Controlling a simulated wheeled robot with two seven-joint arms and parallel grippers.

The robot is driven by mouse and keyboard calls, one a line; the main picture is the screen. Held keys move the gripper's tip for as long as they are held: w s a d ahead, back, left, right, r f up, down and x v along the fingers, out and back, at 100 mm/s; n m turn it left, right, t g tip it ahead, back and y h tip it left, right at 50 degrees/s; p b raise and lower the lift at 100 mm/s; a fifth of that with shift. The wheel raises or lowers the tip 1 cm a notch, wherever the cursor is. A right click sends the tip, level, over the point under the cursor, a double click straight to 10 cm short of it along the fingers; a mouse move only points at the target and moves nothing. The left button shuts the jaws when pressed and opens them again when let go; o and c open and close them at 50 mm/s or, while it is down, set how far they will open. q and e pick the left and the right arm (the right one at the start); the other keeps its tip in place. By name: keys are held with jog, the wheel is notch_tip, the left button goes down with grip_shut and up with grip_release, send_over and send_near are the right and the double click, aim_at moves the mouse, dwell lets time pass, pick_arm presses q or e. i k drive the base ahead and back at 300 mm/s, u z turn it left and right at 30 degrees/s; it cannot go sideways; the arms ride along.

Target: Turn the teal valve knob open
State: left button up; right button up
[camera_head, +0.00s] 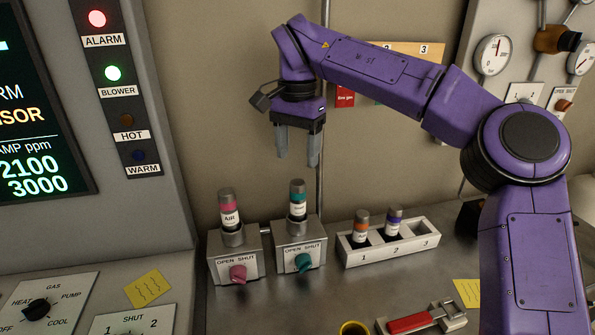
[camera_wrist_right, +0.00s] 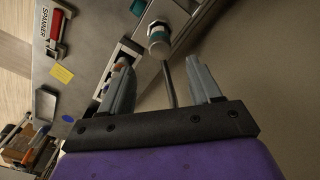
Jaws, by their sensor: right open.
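The teal valve knob (camera_head: 303,262) is on the front face of a grey valve block (camera_head: 287,233), under an OPEN SHUT label. I cannot tell which way it points. A grey canister with a teal band (camera_head: 298,199) stands upright in the top of that block; it also shows in the right wrist view (camera_wrist_right: 158,40). My right gripper (camera_head: 298,162) points down, open and empty, above the canister and apart from the block and knob. In the right wrist view its fingers (camera_wrist_right: 159,66) are spread with nothing between them. My left gripper is not in view.
A matching block with a pink knob (camera_head: 238,273) and pink-banded canister (camera_head: 229,208) stands close on the left. A numbered rack (camera_head: 422,240) with two canisters is on the right. A red-handled spanner (camera_head: 408,323) and yellow cup (camera_head: 354,328) are in front.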

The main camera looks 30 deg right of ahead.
aim_at(303, 262)
jog(key=k, duration=1.5)
